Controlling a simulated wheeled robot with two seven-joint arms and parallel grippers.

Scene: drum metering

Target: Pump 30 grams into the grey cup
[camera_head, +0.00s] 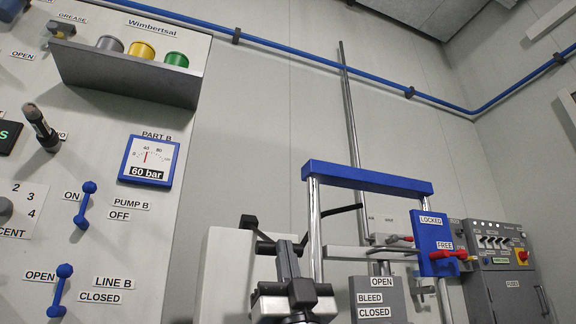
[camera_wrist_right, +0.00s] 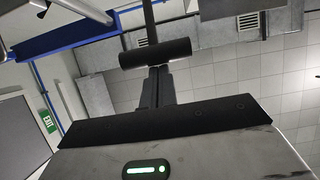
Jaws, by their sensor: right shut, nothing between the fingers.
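The grey cup (camera_head: 110,44) stands on a shelf (camera_head: 130,75) at the upper left, in a row with a yellow cup (camera_head: 141,50) and a green cup (camera_head: 177,60). My right gripper (camera_head: 286,248) is at the bottom middle in the head view, well below and right of the cups. Its fingers also show in the wrist view (camera_wrist_right: 157,82), closed together and empty. A dark cylindrical bar (camera_wrist_right: 156,53) lies across just beyond the fingertips; I cannot tell whether they touch. My left gripper is out of view.
The left panel carries a gauge (camera_head: 150,162) labelled 60 bar, a Pump B lever (camera_head: 84,205) and a Line B lever (camera_head: 61,291). A blue-topped frame (camera_head: 368,179) stands right of my gripper, with a Locked/Free plate (camera_head: 431,230). A control cabinet (camera_head: 505,280) stands far right.

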